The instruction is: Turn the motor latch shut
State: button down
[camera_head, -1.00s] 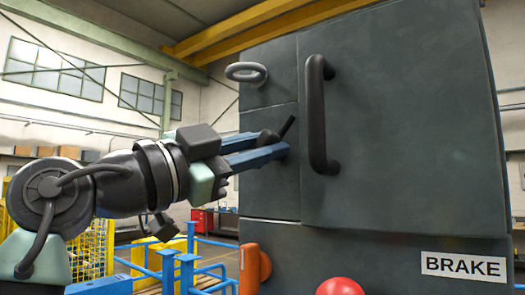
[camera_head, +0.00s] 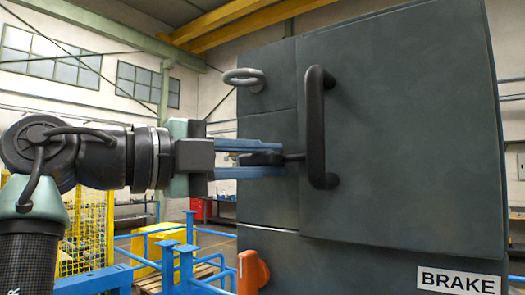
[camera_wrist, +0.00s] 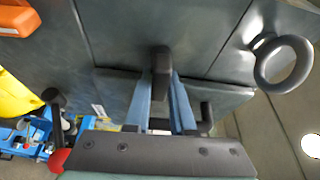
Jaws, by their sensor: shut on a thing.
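The motor latch (camera_head: 262,158) is a dark lever on the grey cabinet's front, left of the large door. It lies about level, with its thin end pointing right towards the black door handle (camera_head: 315,130). I cannot tell whether that end touches the handle. My gripper (camera_head: 278,159) comes in from the left, with one blue finger above the latch and one below, shut on it. In the wrist view the latch (camera_wrist: 161,68) is a dark block between the blue fingertips (camera_wrist: 160,85). Part of it is hidden by the fingers.
A grey ring handle (camera_head: 244,78) sits above the latch, and an orange lever (camera_head: 249,272) sits below. A BRAKE label (camera_head: 458,281) marks the lower right of the cabinet. Blue rails (camera_head: 185,262) and yellow mesh fencing (camera_head: 88,225) stand behind at the lower left.

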jog(key=shift+m+y, duration=0.3)
jog(key=shift+m, duration=0.1)
jog(key=c, duration=0.8)
grip_release()
jog(key=shift+o, duration=0.2)
jog(key=b+v, duration=0.4)
jog(key=v, duration=0.9)
jog(key=shift+w+f, duration=0.1)
jog(key=shift+f, duration=0.05)
